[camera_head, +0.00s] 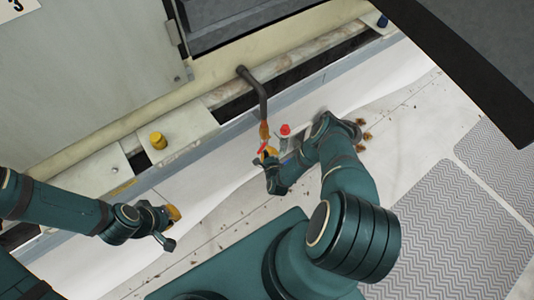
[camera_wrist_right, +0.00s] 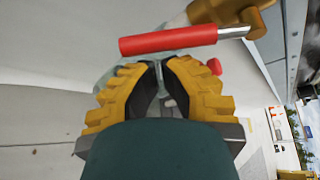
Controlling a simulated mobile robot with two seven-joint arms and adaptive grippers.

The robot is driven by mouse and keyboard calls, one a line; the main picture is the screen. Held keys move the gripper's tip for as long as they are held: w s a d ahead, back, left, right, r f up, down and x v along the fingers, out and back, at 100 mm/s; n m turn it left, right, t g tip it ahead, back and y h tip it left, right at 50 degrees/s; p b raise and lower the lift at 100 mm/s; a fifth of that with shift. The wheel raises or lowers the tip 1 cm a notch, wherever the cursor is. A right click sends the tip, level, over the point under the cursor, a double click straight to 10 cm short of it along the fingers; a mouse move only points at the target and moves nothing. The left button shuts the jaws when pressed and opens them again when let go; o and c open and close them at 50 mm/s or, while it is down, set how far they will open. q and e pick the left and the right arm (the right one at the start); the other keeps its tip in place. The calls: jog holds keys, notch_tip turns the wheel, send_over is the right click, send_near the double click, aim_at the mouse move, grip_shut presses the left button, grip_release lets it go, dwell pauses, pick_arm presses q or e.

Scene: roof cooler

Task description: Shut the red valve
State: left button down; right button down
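The red valve handle (camera_head: 263,146) sits below the brass valve body (camera_head: 264,130) at the lower end of a dark bent pipe (camera_head: 259,95). In the right wrist view the handle (camera_wrist_right: 168,41) is a red bar crossing just beyond my fingertips, joined to the brass body (camera_wrist_right: 228,18) at its right end. My right gripper (camera_wrist_right: 160,68) has its yellow fingers drawn together with only a thin gap, apparently empty. In the head view it (camera_head: 266,158) is close beside the handle; contact is unclear. My left gripper (camera_head: 170,224) is low at left, away from the valve; its opening is unclear.
A red knob (camera_head: 285,129) stands right of the valve, close to my right arm. A yellow cap (camera_head: 158,140) is on the ledge at left. A grey cabinet (camera_head: 85,80) fills the upper left. Patterned grey mats (camera_head: 450,225) lie at right.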

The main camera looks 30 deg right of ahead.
pick_arm(q)
jog(key=shift+a, duration=0.25)
pick_arm(e)
jog(key=shift+a+r, duration=0.2)
jog(key=shift+r, duration=0.05)
pick_arm(q)
jog(key=shift+r, duration=0.1)
jog(key=shift+s+a+r, duration=0.1)
jog(key=shift+s, duration=0.35)
pick_arm(e)
jog(key=shift+a+r+m, duration=0.1)
jog(key=shift+a+m, duration=0.1)
jog(key=shift+m, duration=0.1)
